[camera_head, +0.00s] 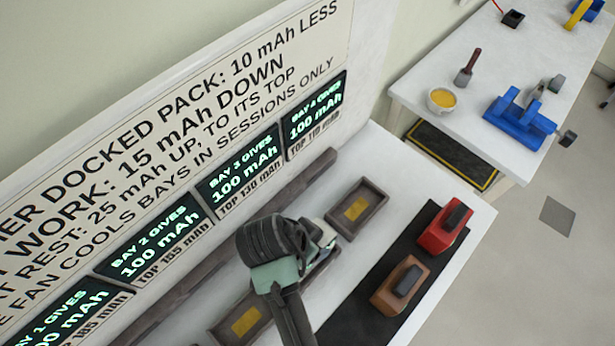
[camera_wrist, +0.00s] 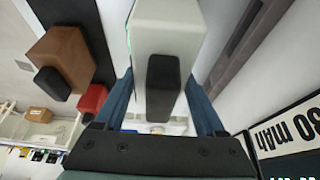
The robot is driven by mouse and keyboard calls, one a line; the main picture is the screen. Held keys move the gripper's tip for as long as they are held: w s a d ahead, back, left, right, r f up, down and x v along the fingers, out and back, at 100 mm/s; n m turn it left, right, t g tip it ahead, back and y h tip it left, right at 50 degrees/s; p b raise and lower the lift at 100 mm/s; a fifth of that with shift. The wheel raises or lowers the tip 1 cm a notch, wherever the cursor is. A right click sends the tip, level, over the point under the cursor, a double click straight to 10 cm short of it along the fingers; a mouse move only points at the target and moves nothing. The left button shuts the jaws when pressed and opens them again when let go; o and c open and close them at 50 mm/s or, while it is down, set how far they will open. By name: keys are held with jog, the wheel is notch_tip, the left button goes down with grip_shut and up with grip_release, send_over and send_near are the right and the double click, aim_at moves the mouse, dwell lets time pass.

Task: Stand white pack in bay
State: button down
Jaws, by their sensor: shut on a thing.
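The white pack (camera_wrist: 166,28), with a dark grip block on it, is between the two blue fingers of my gripper (camera_wrist: 168,105) in the wrist view. The fingers are shut on it. In the head view my gripper (camera_head: 312,240) is over the row of bays, and my wrist hides most of the pack. A bay tray (camera_head: 384,208) with a yellow pad stands empty just right of the gripper. Another tray (camera_head: 213,330) with a yellow pad is at the lower left, partly behind my arm. Whether the pack touches a bay floor is hidden.
A brown pack (camera_head: 392,292) and a red pack (camera_head: 436,236) stand on a black mat (camera_head: 350,325) right of the bays. The sign board (camera_head: 180,95) with bay displays rises behind. A second table (camera_head: 420,75) with tools and a bowl is at the upper right.

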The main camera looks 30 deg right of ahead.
jog(key=shift+w+f, duration=0.15)
jog(key=shift+f, duration=2.15)
jog(key=shift+f, duration=0.15)
grip_release()
jog(key=shift+r+p, duration=0.25)
jog(key=shift+p, duration=0.05)
jog(key=b+v, duration=0.1)
jog(key=v, duration=1.1)
jog(key=shift+f, duration=0.1)
